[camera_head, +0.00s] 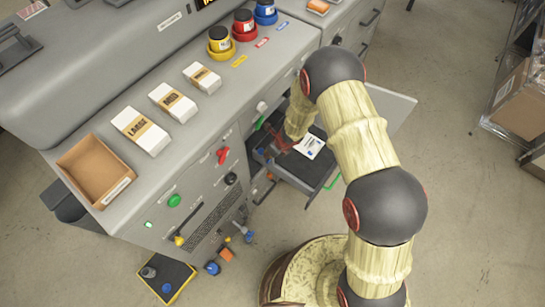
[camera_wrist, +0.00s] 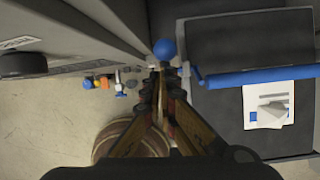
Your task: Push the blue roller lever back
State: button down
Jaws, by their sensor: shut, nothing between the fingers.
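In the wrist view a round blue knob (camera_wrist: 164,48) sits just beyond my gripper's fingertips (camera_wrist: 160,70). I cannot tell whether they touch it. A blue roller bar (camera_wrist: 260,76) runs to the right from beside the fingertips, across a dark tray (camera_wrist: 225,120). My gripper is shut and empty. In the head view my gripper (camera_head: 281,143) reaches down into the open drawer (camera_head: 318,180) of the grey machine, and my arm hides part of it. The roller and its lever are hard to make out there.
A white sheet with a blue mark (camera_head: 309,146) lies in the drawer. Small parts (camera_wrist: 105,82) lie on the floor, near a black and yellow mat (camera_head: 165,281). Open floor lies right.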

jog(key=shift+w+a+p, duration=0.4)
jog(key=shift+w+a, duration=0.5)
jog(key=shift+a, duration=0.25)
jog(key=shift+r, duration=0.1)
notch_tip(320, 180, up, 11)
send_over(260, 152)
jog(key=s+d, duration=0.3)
jog(key=d, duration=0.2)
dwell(0.3)
